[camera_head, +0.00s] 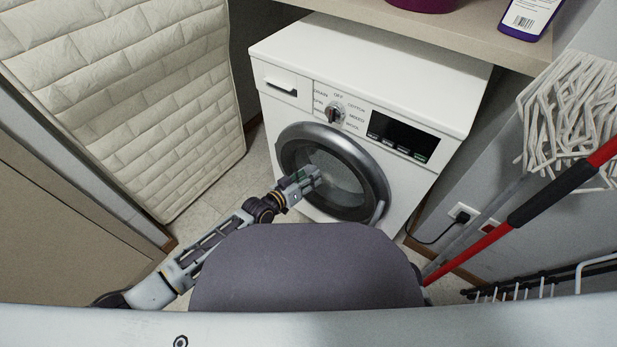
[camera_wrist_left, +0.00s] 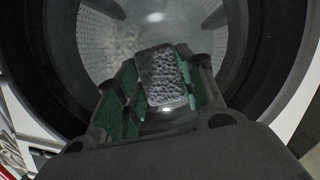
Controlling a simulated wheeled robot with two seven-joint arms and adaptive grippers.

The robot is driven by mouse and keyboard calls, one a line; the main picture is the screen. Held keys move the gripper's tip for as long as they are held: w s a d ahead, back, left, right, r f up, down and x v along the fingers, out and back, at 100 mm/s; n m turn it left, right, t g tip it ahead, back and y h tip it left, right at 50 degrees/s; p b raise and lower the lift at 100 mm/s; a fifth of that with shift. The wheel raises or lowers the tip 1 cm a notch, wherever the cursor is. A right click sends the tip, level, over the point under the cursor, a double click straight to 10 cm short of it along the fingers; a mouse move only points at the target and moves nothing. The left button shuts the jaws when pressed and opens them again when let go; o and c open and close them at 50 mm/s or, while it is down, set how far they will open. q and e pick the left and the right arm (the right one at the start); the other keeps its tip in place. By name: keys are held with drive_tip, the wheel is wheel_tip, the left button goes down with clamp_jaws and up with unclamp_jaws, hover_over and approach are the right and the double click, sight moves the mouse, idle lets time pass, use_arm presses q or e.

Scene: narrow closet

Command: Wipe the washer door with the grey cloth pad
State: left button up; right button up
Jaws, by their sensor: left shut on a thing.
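The washer door (camera_head: 334,172) is a round dark ring with a glass centre on the front of the white washer. It appears closed. My left gripper (camera_head: 312,178) is in front of the glass in the head view. In the left wrist view my left gripper (camera_wrist_left: 160,95) is shut on the grey cloth pad (camera_wrist_left: 161,76), a speckled grey block between its green-lined fingers. The pad is over the door glass (camera_wrist_left: 120,45); I cannot tell whether it touches. The pad is hard to make out in the head view. My right gripper is not in view.
The white washer (camera_head: 380,75) stands under a shelf (camera_head: 455,30) holding a purple bowl and a bottle. A quilted mattress (camera_head: 135,90) leans at the left. A mop (camera_head: 575,120) and a red-and-black pole (camera_head: 540,195) stand at the right, near a wall socket (camera_head: 463,212) with a cable.

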sight(326, 177)
use_arm(q)
drive_tip(key=shift+d, duration=0.1)
drive_tip(key=shift+s+d+p, duration=0.55)
drive_tip(key=shift+d+p, duration=0.05)
drive_tip(key=shift+d, duration=0.2)
drive_tip(key=shift+s+d+p, duration=0.5)
drive_tip(key=shift+d+p, duration=0.1)
drive_tip(key=shift+d, duration=0.2)
drive_tip(key=shift+s+d, duration=0.1)
drive_tip(key=shift+s+d+r, duration=0.1)
drive_tip(key=shift+d, duration=0.05)
drive_tip(key=shift+s+d+p, duration=1.1)
drive_tip(key=shift+d, duration=0.2)
drive_tip(key=shift+s+a, duration=0.1)
drive_tip(key=shift+s+a+p, duration=0.75)
drive_tip(key=shift+s+a, duration=0.1)
drive_tip(key=shift+s, duration=0.3)
drive_tip(key=shift+s+a+p, duration=0.7)
drive_tip(key=shift+s+a, duration=0.1)
drive_tip(key=shift+s, duration=0.35)
drive_tip(key=shift+s+a, duration=0.1)
drive_tip(key=shift+s, duration=0.05)
drive_tip(key=shift+s+a+p, duration=0.65)
drive_tip(key=shift+s+a, duration=0.15)
drive_tip(key=shift+s, duration=0.25)
